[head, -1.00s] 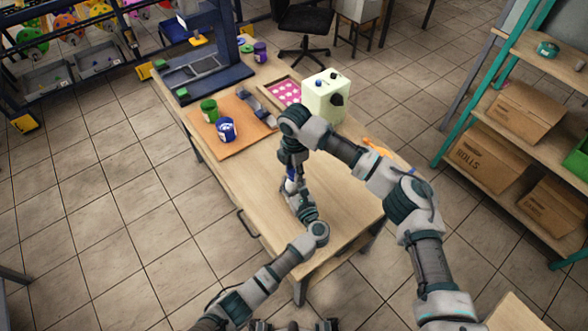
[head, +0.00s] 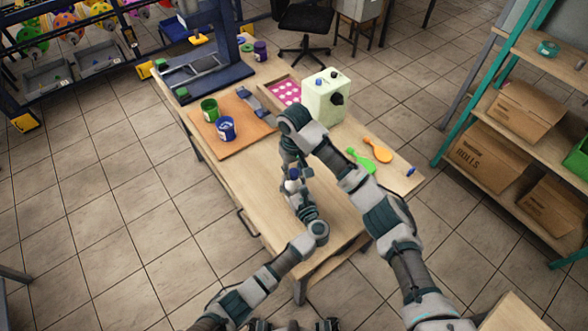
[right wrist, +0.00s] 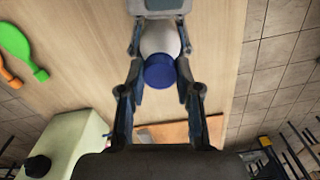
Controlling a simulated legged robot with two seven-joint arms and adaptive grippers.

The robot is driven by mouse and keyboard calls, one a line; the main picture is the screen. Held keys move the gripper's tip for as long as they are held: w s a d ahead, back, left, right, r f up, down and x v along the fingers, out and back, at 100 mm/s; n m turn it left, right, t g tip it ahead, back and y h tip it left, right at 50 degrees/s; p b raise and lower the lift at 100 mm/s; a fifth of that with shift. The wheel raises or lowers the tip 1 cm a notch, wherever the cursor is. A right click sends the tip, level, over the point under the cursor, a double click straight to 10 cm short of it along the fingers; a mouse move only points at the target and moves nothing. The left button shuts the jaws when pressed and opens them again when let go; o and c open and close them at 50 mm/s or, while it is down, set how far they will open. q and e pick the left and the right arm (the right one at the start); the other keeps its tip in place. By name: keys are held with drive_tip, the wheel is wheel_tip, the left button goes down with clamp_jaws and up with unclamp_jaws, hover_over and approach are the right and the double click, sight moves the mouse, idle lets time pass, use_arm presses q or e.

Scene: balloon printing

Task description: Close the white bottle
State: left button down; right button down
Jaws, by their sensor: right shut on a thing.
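The bottle also shows small in the head view (head: 292,174). My left gripper (right wrist: 160,18) is closed around the bottle's body from the near side. My right gripper (right wrist: 159,85) has its fingers on either side of the blue cap and is shut on it. Whether the cap sits fully down on the bottle cannot be told.
A pale green box machine (head: 325,97) stands beyond my right arm. Shelves stand at right.

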use_arm(q)
drive_tip(key=shift+s+d, duration=0.1)
drive_tip(key=shift+d, duration=0.05)
use_arm(e)
drive_tip(key=shift+w+m, duration=0.15)
drive_tip(key=shift+m, duration=0.25)
drive_tip(key=c, duration=0.7)
unclamp_jaws()
wheel_tip(320, 180, up, 12)
use_arm(q)
drive_tip(key=shift+c, duration=1.8)
unclamp_jaws()
